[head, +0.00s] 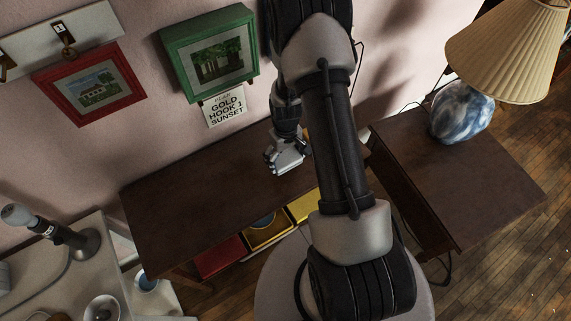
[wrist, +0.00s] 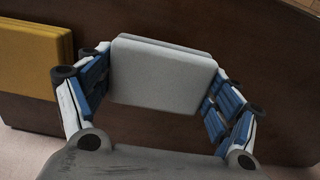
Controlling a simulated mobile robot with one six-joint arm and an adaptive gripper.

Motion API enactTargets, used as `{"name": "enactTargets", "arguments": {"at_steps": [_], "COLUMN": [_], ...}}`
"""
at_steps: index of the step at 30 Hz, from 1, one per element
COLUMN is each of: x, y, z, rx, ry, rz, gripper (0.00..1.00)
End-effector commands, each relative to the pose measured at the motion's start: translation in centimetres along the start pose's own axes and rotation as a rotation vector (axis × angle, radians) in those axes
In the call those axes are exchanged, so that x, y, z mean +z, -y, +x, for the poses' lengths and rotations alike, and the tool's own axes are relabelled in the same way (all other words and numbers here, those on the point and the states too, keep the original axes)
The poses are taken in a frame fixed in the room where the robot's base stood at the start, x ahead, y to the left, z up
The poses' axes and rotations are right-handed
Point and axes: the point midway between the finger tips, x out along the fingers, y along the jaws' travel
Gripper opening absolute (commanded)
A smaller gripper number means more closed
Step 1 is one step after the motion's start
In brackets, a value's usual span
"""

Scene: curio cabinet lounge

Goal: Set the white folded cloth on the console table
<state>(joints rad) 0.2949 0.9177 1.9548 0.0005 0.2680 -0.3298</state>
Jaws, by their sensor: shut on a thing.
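The white folded cloth (wrist: 162,72) is a flat, pale block in the wrist view. My gripper (wrist: 160,90) is shut on it, with one blue-padded finger at each side. In the head view my gripper (head: 286,160) is over the dark wooden console table (head: 190,195), near its right part. The cloth is hard to tell from the pale fingers there. The dark tabletop (wrist: 270,50) fills most of the wrist view behind the cloth. I cannot tell whether the cloth touches the table.
A yellow folded item (wrist: 35,60) lies left of the cloth in the wrist view. A side table (head: 450,180) with a lamp (head: 462,112) stands at right. Framed pictures (head: 90,84) hang on the wall. The console's left part is clear. Colored boxes (head: 268,230) sit below its front edge.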

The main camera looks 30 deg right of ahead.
Motion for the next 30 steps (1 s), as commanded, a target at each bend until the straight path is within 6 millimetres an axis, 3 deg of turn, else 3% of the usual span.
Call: {"name": "enactTargets", "arguments": {"at_steps": [7, 20, 21, 27, 30], "x": [0.1, 0.0, 0.0, 0.0, 0.0], "y": [0.0, 0.0, 0.0, 0.0, 0.0], "z": [3.7, 4.4, 4.3, 4.2, 4.2], "rx": [-0.001, 0.000, 0.000, 0.000, 0.000], "ry": [0.003, 0.000, 0.001, 0.001, 0.001], "rz": [0.000, 0.000, 0.000, 0.000, 0.000], "gripper": [0.39, 0.39, 0.85, 0.99, 1.00]}}
